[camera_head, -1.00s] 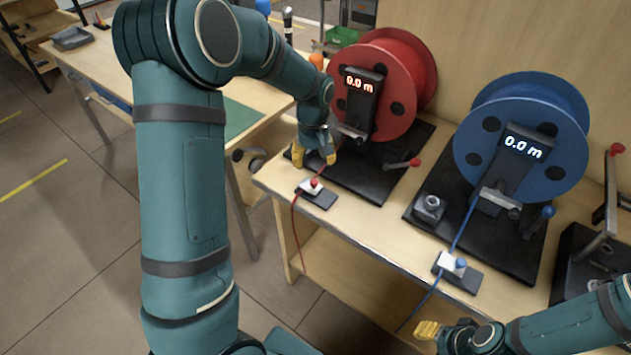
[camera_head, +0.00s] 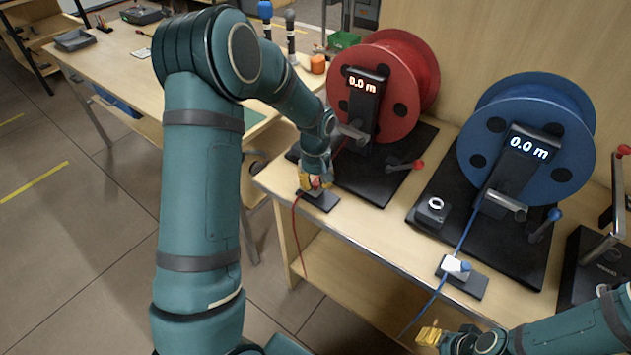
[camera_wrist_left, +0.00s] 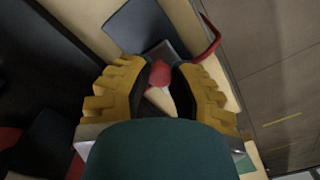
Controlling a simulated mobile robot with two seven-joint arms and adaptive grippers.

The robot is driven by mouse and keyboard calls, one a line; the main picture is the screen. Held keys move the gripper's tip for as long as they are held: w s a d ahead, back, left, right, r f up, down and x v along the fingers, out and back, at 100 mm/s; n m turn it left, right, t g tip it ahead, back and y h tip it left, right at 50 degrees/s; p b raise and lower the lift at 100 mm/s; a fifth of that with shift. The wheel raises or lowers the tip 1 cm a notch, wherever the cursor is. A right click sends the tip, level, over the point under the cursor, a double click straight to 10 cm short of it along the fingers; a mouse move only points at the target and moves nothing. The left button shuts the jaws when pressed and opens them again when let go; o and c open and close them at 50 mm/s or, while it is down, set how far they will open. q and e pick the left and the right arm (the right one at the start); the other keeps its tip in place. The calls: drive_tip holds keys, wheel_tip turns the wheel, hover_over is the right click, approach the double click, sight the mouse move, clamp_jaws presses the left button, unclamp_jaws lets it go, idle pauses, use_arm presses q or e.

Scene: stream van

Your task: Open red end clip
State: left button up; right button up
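The red end clip sits on a small dark base (camera_head: 320,202) at the front edge of the bench, below the red reel (camera_head: 408,90). My left gripper (camera_head: 316,182) is down at this clip and hides most of it in the head view. In the left wrist view my left gripper (camera_wrist_left: 160,72) has its yellow fingers apart, one on each side of the red knob (camera_wrist_left: 159,74). Narrow gaps seem to separate knob and fingers. My right gripper (camera_head: 428,337) is at the lower right, away from the clip; its opening is unclear.
A blue reel (camera_head: 525,135) stands to the right, with a blue end clip (camera_head: 456,266) in front of it. Red cable (camera_head: 298,240) hangs over the bench edge.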

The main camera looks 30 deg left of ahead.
use_arm(q)
clamp_jaws()
drive_tip(key=shift+d, duration=0.1)
drive_tip(key=shift+s+d, duration=0.15)
drive_tip(key=shift+d, duration=1.2)
drive_tip(key=o, duration=0.8)
unclamp_jaws()
